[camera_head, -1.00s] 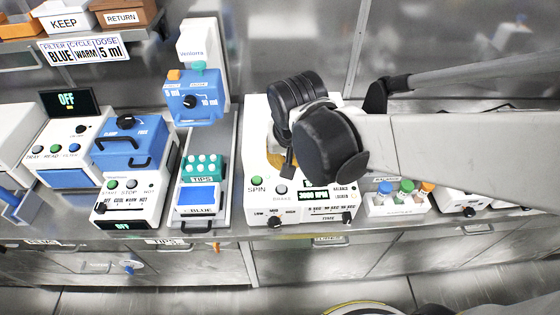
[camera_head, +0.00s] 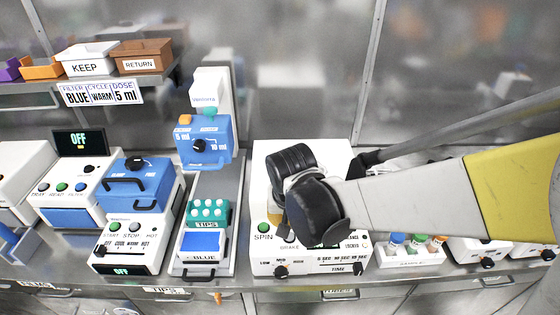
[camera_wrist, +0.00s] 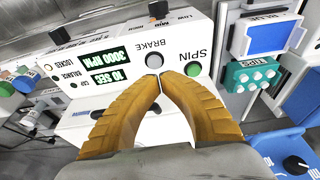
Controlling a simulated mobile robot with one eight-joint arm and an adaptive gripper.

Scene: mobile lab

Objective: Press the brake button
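The brake button (camera_wrist: 155,61) is a small pale round button beside the word BRAKE on the white centrifuge panel (camera_wrist: 130,42). It shows in the wrist view just beyond my fingertips. My gripper (camera_wrist: 160,77) has two curved orange-brown fingers whose tips meet, with nothing seen between them. The tips are very close to the button; I cannot tell if they touch it. The green SPIN button (camera_wrist: 193,69) lies just right of the tips.
Left of the centrifuge in the head view stand a teal tip rack (camera_head: 208,213) and a blue-topped machine (camera_head: 135,185). A sample rack (camera_head: 410,257) with coloured caps stands to the right.

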